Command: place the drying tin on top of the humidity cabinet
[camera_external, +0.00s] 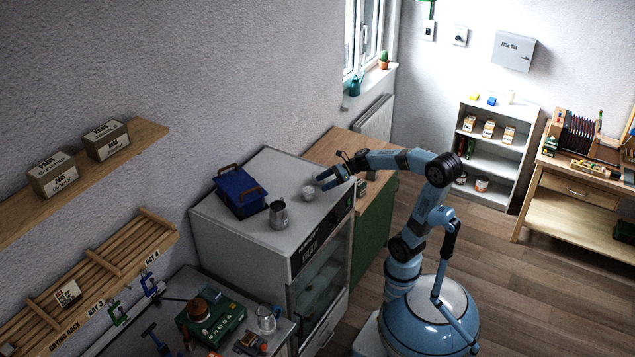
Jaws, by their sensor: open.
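The humidity cabinet (239,238) is a white-grey box with a glass door and a flat top, in the middle of the view. A small pale round tin (309,193), which looks like the drying tin, stands upright on its top near the right edge. My gripper (323,182) is open, just right of the tin and low over the cabinet top. Its fingers point left toward the tin. I see a slight gap, but cannot tell for certain whether they touch. No label on the tin is readable.
The top's front left is clear. A wooden counter (345,148) adjoins behind. A bench with a green device (213,321) is at the front.

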